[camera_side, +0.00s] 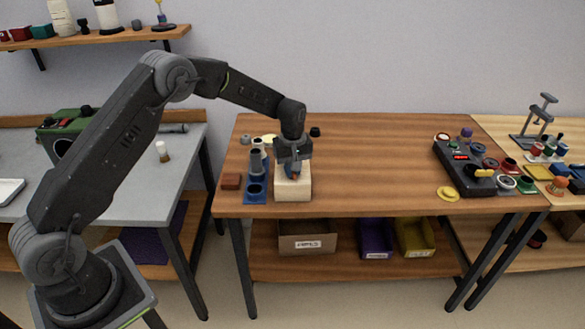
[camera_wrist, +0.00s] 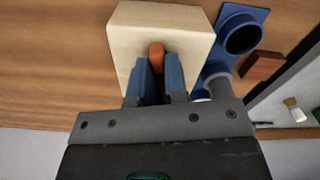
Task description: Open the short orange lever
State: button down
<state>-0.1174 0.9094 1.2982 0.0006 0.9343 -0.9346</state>
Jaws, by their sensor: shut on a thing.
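A short orange lever (camera_wrist: 156,52) stands on a pale cream block (camera_wrist: 190,22) in the wrist view. My gripper (camera_wrist: 157,68) has its two blue fingers on either side of the lever and is shut on it. The lever's top shows between the fingertips and its lower part is hidden. In the side view the cream block (camera_side: 293,190) sits near the front of the wooden table, and my gripper (camera_side: 292,170) points down onto its top. The lever is too small there to make out its angle.
A blue holder (camera_side: 256,197) with grey and blue cylinders stands close left of the block, beside a red-brown block (camera_side: 231,181). A black control box (camera_side: 468,168) and a yellow disc (camera_side: 448,193) are at the right. The table between is clear.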

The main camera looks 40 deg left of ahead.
jog(key=c, duration=1.1)
grip_release()
jog(key=shift+c, duration=0.2)
jog(key=shift+r, duration=0.1)
notch_tip(320, 180, up, 14)
